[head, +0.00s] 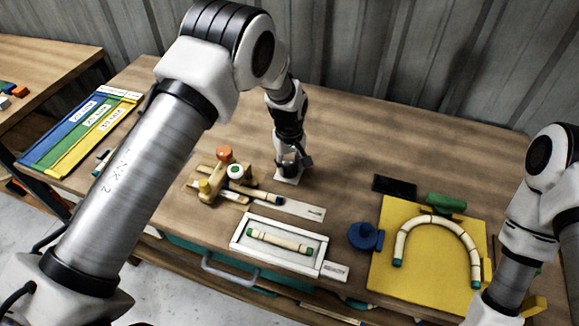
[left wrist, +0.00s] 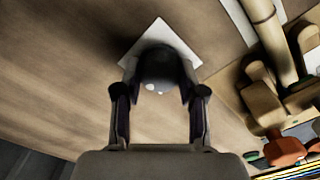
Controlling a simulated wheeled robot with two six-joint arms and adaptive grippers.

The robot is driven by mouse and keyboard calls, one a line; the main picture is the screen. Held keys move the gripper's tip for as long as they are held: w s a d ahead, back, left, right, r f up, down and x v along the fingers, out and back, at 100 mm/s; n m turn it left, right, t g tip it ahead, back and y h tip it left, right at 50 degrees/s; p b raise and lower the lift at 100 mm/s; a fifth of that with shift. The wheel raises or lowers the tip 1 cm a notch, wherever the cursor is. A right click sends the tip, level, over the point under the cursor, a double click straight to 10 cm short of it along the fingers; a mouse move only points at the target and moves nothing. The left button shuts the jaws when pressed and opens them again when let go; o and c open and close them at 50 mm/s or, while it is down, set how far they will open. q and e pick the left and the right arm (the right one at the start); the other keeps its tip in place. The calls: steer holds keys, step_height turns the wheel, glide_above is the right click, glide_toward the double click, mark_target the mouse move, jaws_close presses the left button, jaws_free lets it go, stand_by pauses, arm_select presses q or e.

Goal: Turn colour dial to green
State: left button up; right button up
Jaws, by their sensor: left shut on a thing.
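The dial's white square base plate (head: 287,179) lies flat on the table, just behind the wooden jig. My left gripper (head: 290,163) points down over it and covers most of the dial in the head view. In the left wrist view, a dark round knob (left wrist: 160,68) stands on the white plate (left wrist: 182,42) between the two fingers. My left gripper (left wrist: 160,98) is shut on this knob. No green mark can be made out on the dial. My right arm is at the right edge, and its gripper is out of view.
A white tray (head: 236,240) holds a rattan piece. A yellow board (head: 385,275) carries a bent rattan arch (head: 437,221). A blue round object (head: 362,235) lies between them. The table behind is clear.

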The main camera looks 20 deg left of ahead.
mark_target(289, 165)
arm_select(q)
steer(key=shift+s+f+n, duration=0.1)
steer(key=shift+f+n, duration=0.05)
steer(key=shift+n, duration=0.15)
steer(key=o, duration=0.9)
steer(key=shift+o, duration=1.2)
steer(key=shift+a, duration=0.1)
steer(key=shift+w+f, duration=0.1)
steer(key=shift+w, duration=0.1)
step_height(289, 165, up, 12)
